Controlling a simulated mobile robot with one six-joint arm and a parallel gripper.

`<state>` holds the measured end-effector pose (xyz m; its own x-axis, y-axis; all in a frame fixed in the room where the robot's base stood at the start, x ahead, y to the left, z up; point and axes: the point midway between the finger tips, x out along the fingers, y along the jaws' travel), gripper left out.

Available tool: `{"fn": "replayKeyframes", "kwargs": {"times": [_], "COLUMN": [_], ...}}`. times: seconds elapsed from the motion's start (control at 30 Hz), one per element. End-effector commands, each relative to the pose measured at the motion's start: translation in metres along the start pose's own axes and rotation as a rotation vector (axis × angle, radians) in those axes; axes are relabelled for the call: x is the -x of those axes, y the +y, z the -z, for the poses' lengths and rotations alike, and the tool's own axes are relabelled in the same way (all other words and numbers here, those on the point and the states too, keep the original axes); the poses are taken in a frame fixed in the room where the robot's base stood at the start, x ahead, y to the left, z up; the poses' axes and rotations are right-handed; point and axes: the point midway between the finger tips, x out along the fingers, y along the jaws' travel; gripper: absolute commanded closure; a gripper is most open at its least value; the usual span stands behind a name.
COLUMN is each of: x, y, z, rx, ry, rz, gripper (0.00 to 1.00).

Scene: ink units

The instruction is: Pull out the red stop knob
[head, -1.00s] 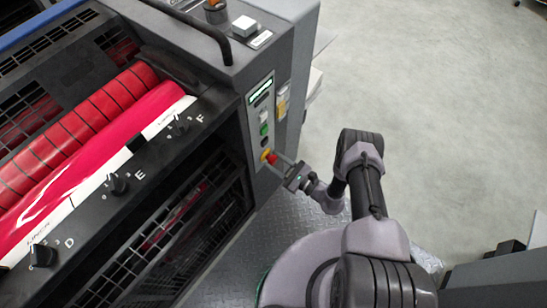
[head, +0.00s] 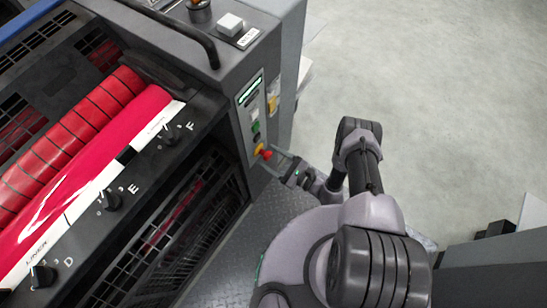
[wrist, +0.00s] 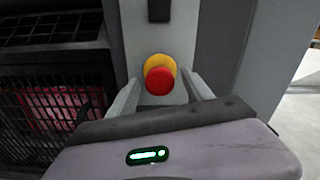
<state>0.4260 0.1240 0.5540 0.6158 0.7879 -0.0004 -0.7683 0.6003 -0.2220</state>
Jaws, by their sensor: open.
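The red stop knob (wrist: 160,81) sits on a yellow collar (wrist: 158,62) on the light control panel in the wrist view. In the head view the red knob (head: 266,154) is low on the panel, below the green button. My gripper (wrist: 162,85) is open, with one finger on each side of the knob. The fingers look apart from the knob, with a narrow gap at each side. In the head view my gripper (head: 276,160) reaches the panel from the lower right.
The control panel (head: 245,116) has a green button (head: 256,127) and a small display. The press with its red roller (head: 80,135) and knobs marked D, E and F stands at left. A mesh guard (wrist: 55,105) is left of the gripper. Open floor (head: 420,90) lies at right.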

Motion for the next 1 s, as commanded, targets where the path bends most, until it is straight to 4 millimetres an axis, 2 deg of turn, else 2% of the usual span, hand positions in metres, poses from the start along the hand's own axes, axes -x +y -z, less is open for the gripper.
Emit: {"fn": "replayKeyframes", "kwargs": {"times": [0.17, 0.27, 0.37, 0.6, 0.7, 0.83, 1.0], "x": [0.001, 0.012, 0.037, 0.117, 0.144, 0.166, 0.175], "y": [0.000, -0.002, -0.003, -0.002, -0.002, -0.001, 0.000], "z": [0.000, -0.001, -0.003, -0.002, -0.001, 0.000, 0.000], "rx": [0.000, -0.001, -0.001, 0.001, 0.002, 0.001, 0.000], "ry": [0.000, 0.002, 0.002, 0.002, 0.002, 0.001, 0.001], "rz": [0.000, 0.004, 0.009, 0.010, 0.007, 0.004, 0.001], "gripper": [0.41, 0.41, 0.41, 0.41, 0.41, 0.41, 0.41]}}
